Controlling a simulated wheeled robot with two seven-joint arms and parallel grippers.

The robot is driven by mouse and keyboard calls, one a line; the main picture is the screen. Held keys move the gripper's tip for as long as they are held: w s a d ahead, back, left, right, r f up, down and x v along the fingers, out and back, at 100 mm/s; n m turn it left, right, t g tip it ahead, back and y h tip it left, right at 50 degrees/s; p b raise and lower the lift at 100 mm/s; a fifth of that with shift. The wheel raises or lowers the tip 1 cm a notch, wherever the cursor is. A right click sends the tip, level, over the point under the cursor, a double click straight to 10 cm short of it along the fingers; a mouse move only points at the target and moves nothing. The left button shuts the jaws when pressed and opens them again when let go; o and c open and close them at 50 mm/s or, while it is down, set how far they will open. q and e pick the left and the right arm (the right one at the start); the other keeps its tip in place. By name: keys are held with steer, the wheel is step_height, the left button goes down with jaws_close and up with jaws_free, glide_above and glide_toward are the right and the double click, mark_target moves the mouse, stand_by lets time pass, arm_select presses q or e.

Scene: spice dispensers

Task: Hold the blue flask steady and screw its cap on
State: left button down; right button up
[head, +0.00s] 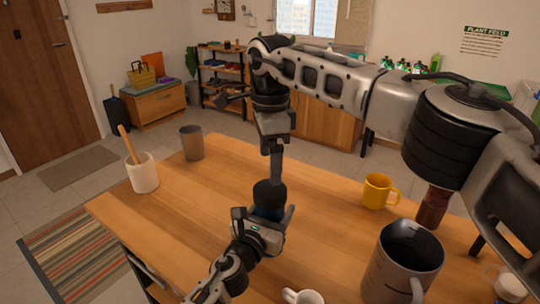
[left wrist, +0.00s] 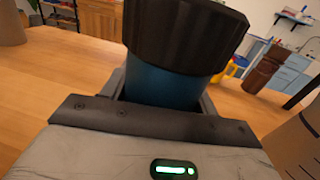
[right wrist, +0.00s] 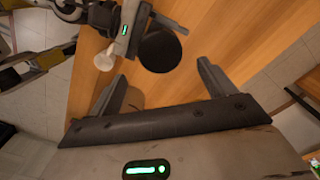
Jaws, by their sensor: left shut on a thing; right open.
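The blue flask (left wrist: 165,86) stands in the jaws of my left gripper (head: 258,228), which is shut on its body near the table's front. A black ribbed cap (head: 269,191) sits on top of the flask. It fills the top of the left wrist view (left wrist: 185,32), and I cannot tell how tight it is. My right gripper (head: 277,168) points down from above the cap. In the right wrist view its two fingers are spread and empty, with the round cap top (right wrist: 160,51) beyond and between them. Most of the flask body is hidden by the left gripper.
A yellow mug (head: 376,191), a brown wooden grinder (head: 432,208) and a large grey mug (head: 402,268) stand to the right. A white mug (head: 302,297) is at the front edge. A white crock (head: 143,174) and grey cup (head: 192,143) stand left. The table's left middle is clear.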

mark_target(270, 188)
steer(key=shift+f, duration=0.1)
steer(key=shift+f, duration=3.95)
steer(key=shift+c, duration=0.3)
steer(key=c, duration=0.9)
steer(key=m, duration=0.6)
steer(key=shift+c, duration=0.2)
steer(key=m, duration=0.8)
steer(key=shift+m, duration=0.4)
steer(key=o, duration=1.2)
steer(key=shift+c, duration=0.2)
